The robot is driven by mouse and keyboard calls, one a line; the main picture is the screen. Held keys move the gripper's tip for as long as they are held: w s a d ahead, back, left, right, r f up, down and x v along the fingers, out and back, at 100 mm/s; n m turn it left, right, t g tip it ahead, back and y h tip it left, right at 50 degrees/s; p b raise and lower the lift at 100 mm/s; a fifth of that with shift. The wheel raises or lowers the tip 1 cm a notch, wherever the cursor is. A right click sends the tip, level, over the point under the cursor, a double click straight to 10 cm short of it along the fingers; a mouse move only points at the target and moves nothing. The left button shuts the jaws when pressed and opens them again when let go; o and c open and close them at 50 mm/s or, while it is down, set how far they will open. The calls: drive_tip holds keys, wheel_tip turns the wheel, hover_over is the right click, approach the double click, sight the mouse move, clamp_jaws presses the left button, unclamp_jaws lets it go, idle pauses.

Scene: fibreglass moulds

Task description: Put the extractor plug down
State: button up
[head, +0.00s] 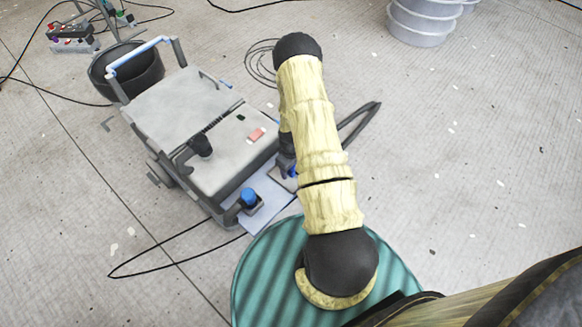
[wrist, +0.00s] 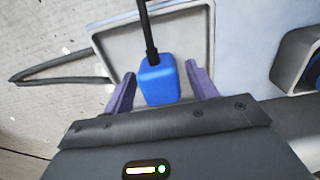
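The extractor plug is a blue block (wrist: 157,80) with a black cable running up from its top in the wrist view. It sits between my gripper's two purple fingers (wrist: 160,85), with a narrow gap visible on each side. My gripper is open around it. Behind the plug is a shallow grey square tray (wrist: 108,46); I cannot tell whether the plug touches it. In the head view my sleeved arm hides most of the gripper, and a bit of blue (head: 292,172) shows beside it.
A grey holder (head: 240,212) with a blue part stands left of my gripper. A grey machine (head: 228,155) with a blue-barred handle lies beyond it. A dark bucket (head: 125,72), white pails (head: 420,22) and loose cables are on the floor. Floor at right is clear.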

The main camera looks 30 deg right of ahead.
wheel_tip(320, 180, up, 12)
drive_tip(key=p, duration=0.2)
idle(0.5)
drive_tip(key=shift+r, duration=0.15)
drive_tip(key=s+a+r+m+t, duration=0.1)
drive_tip(key=a+r, duration=0.2)
drive_tip(key=r, duration=0.5)
drive_tip(key=s+a+r+m, duration=0.1)
drive_tip(key=a+r, duration=0.3)
drive_tip(key=r, duration=0.5)
drive_tip(key=s+a+r+m+t, duration=0.1)
drive_tip(key=s+a+r+m, duration=0.1)
drive_tip(key=s+a+r, duration=0.4)
drive_tip(key=s+r, duration=0.4)
drive_tip(key=r, duration=0.1)
drive_tip(key=shift+s+a+t, duration=0.2)
drive_tip(key=shift+a+t, duration=0.1)
